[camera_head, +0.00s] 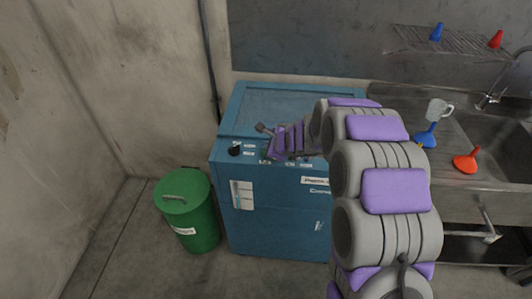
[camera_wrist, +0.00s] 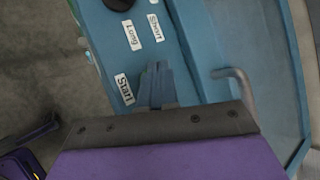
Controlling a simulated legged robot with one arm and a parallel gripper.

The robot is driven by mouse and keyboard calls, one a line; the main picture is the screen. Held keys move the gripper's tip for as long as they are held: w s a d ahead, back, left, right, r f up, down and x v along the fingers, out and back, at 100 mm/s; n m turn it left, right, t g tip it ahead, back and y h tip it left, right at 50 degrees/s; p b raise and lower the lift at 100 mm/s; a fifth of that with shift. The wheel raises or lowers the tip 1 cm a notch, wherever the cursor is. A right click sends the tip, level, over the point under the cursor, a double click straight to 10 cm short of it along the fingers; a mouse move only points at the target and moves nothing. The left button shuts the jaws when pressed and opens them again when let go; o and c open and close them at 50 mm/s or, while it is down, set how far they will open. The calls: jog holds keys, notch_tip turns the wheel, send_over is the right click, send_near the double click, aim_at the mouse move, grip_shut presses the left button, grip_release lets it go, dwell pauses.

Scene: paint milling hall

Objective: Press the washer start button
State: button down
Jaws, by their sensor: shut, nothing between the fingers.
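The washer (camera_head: 275,215) is a blue cabinet against the back wall, with a control strip along its upper front edge. In the wrist view its strip shows a white "Start" label (camera_wrist: 124,90), with "Long" (camera_wrist: 131,35) and "Short" (camera_wrist: 155,27) labels near a black knob (camera_wrist: 118,3). My gripper (camera_wrist: 156,70) is shut and empty, with its fingertips over the strip right beside the "Start" label. The start button is not clearly seen; the fingers may hide it. I cannot tell whether the fingertips touch the panel. In the head view my gripper (camera_head: 268,154) is low over the strip.
A grey handle (camera_wrist: 236,88) stands up from the washer close to my fingers. A green lidded bin (camera_head: 188,225) stands left of the washer.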

jog(key=shift+f+b, duration=0.45)
jog(key=shift+b, duration=0.05)
dwell(0.5)
dwell(0.3)
jog(key=shift+r+p, duration=0.85)
jog(key=shift+r, duration=0.05)
jog(key=shift+r, duration=0.1)
notch_tip(320, 180, up, 5)
jog(key=p, duration=0.5)
dwell(0.5)
